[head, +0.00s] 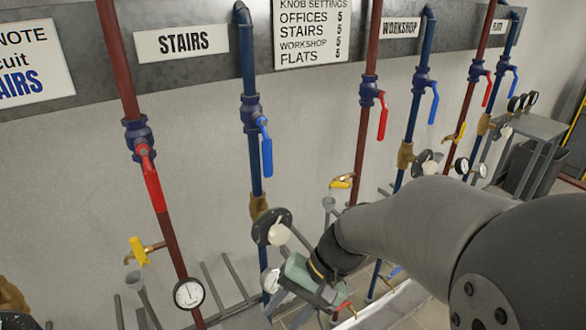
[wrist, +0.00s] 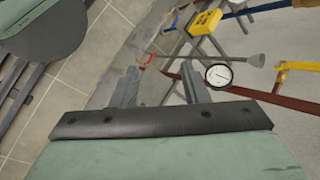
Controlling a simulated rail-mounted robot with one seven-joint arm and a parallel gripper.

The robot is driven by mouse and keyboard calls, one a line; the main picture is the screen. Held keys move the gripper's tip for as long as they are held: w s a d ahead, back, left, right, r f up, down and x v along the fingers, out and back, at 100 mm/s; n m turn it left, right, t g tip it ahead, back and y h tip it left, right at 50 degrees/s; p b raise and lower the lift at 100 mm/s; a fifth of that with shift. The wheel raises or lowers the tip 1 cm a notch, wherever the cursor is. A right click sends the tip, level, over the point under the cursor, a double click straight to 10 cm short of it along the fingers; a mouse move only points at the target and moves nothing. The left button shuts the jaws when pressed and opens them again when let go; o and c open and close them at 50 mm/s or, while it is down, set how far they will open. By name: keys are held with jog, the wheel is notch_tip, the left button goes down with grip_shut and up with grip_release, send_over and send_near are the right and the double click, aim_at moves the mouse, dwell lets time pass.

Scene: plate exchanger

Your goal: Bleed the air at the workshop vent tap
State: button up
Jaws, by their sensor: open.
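The workshop vent tap, with its yellow handle (head: 341,182), sticks out to the left of the red pipe beside the WORKSHOP sign (head: 400,28). A grey funnel (head: 328,203) is just below its spout. My gripper (head: 298,312) is low in front of the pipes, below and left of that tap and apart from it. In the wrist view my gripper (wrist: 160,85) is open, with nothing between its fingers.
The STAIRS pipe has its own yellow vent handle (head: 138,250), and the FLATS pipe another (head: 460,132). Red (head: 382,115) and blue (head: 266,150) valve levers hang on the pipes. A gauge (wrist: 218,75) is near one finger. A grey table (head: 535,127) stands at right.

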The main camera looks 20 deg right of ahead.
jog(key=w+d+m+t+y+b, duration=0.2)
jog(key=w+d+m+t+y, duration=0.3)
jog(key=w, duration=0.4)
jog(key=m+t+h+b, duration=0.2)
jog(key=m+t+h, duration=0.7)
jog(key=t, duration=0.4)
send_near(339, 186)
jog(key=shift+m+y, duration=0.4)
jog(key=shift+m, duration=0.1)
jog(key=x, duration=0.3)
jog(key=p+x, duration=0.1)
jog(key=x, duration=0.3)
jog(key=p+x, duration=0.1)
jog(key=x, duration=0.2)
jog(key=shift+w+d+f, duration=0.1)
jog(key=shift+w+d, duration=0.1)
jog(key=shift+w, duration=0.25)
jog(key=shift+c, duration=0.3)
grip_shut()
